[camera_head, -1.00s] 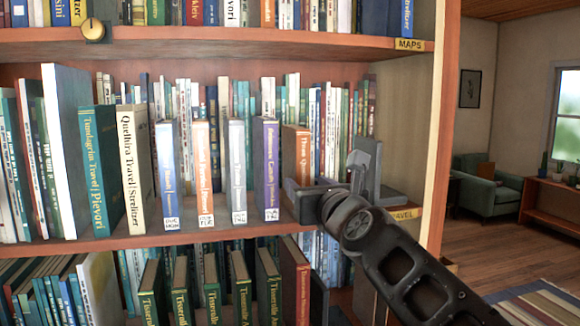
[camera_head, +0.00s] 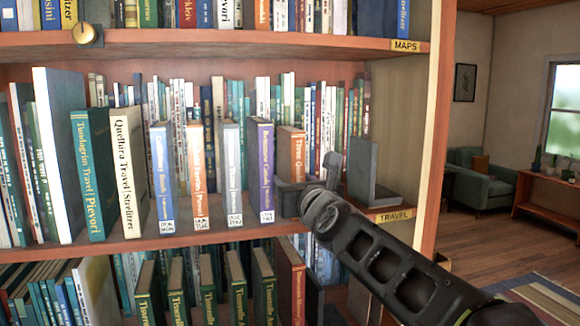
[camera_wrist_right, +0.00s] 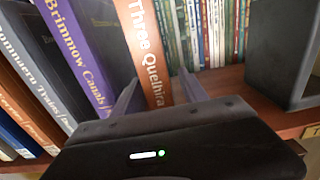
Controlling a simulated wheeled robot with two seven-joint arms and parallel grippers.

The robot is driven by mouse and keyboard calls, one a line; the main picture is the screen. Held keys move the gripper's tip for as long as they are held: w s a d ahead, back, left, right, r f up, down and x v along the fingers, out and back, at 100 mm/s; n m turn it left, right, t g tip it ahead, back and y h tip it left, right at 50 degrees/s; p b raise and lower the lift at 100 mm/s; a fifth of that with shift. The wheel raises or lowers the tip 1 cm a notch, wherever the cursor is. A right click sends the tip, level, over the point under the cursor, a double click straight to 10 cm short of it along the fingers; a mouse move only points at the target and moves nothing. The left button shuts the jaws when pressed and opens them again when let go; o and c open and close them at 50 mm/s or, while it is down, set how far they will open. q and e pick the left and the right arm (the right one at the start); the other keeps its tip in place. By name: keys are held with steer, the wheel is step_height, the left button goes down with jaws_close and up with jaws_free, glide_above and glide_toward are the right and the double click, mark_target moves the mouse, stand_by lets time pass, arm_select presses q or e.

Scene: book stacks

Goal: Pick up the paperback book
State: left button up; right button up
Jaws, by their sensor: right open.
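An orange book titled "Three Quelhira" (camera_head: 292,147) stands upright at the right end of the front row on the middle shelf. Which book is the paperback is not marked. My right gripper (camera_head: 308,182) is at the lower part of this book's spine, open. In the right wrist view the orange book (camera_wrist_right: 143,45) stands between the two fingers of my right gripper (camera_wrist_right: 157,92), one finger on each side. The left finger lies between it and the purple "Brimmow Canals" book (camera_wrist_right: 80,45). Whether the fingers touch the book cannot be told. My left gripper is not in view.
A dark grey bookend (camera_head: 362,180) stands to the right, with bare shelf before it. White (camera_head: 232,170) and other front-row books stand left of the purple one. A back row of thin books (camera_head: 327,120) fills the rear. The upper shelf (camera_head: 250,42) overhangs.

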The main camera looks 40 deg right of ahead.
steer(key=shift+x, duration=1.1)
steer(key=shift+s, duration=0.1)
steer(key=shift+c, duration=0.5)
jaws_close()
steer(key=shift+r, duration=0.1)
